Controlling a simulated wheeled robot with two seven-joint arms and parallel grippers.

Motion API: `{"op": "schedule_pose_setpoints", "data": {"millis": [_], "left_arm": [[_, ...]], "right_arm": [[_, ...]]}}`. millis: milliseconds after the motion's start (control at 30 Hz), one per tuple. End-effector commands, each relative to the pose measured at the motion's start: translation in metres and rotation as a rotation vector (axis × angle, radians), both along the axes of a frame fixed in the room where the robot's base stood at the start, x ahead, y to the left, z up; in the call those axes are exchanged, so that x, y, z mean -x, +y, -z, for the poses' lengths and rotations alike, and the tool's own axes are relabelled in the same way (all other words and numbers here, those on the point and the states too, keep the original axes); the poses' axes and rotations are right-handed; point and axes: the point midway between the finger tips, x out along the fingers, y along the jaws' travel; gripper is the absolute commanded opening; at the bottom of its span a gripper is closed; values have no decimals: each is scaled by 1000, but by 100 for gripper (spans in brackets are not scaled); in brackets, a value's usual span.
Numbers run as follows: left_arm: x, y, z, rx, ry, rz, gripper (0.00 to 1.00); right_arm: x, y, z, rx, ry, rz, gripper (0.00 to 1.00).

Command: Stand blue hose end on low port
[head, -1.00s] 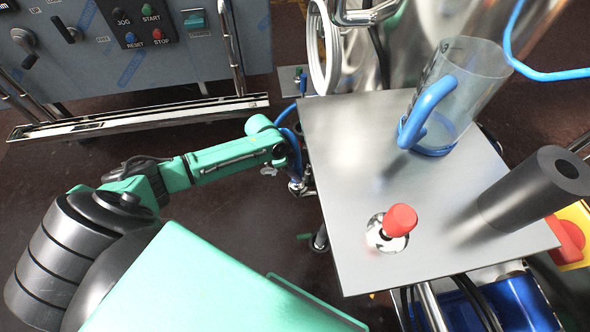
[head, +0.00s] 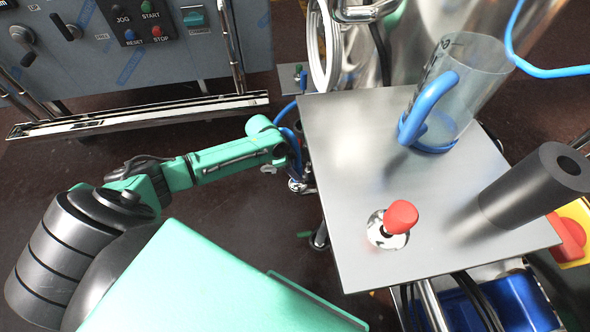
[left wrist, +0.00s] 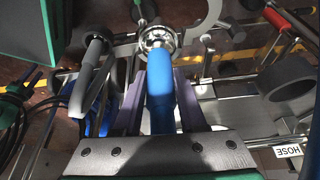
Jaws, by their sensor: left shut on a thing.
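The blue hose (left wrist: 160,92) lies between the two fingers of my left gripper (left wrist: 160,85) in the left wrist view, and the gripper is shut on it. The hose's far end meets a shiny metal ring fitting (left wrist: 158,38); I cannot tell whether this fitting is the low port or part of the hose end, or whether they touch. In the head view my left gripper (head: 290,155) is beside the left edge of the steel table, its fingertips mostly hidden. A blue loop of hose (head: 287,111) shows by it, with metal fittings (head: 299,185) just below. My right gripper is not in view.
The steel table (head: 350,140) bears a clear jug with a blue handle (head: 460,85), a red-knobbed fitting (head: 400,217) and a black cylinder (head: 530,190). A control cabinet (head: 160,70) stands at the back left. A "HOSE" label (left wrist: 287,151) shows in the wrist view.

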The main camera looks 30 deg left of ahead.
Motion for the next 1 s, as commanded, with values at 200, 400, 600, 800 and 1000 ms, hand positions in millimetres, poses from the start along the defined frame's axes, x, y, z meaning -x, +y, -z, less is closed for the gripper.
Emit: {"op": "schedule_pose_setpoints", "data": {"millis": [200, 400, 600, 800, 1000], "left_arm": [[0, 0, 1, 0, -1, 0, 0], [0, 0, 2, 0, -1, 0, 75], [0, 0, 3, 0, 1, 0, 75], [1, 1, 0, -1, 1, 0, 75], [11, 19, -50, -3, -2, 0, 75]], "right_arm": [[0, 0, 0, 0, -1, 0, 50], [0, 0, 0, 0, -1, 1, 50], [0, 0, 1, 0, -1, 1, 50], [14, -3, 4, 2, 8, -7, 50], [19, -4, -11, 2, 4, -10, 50]]}}
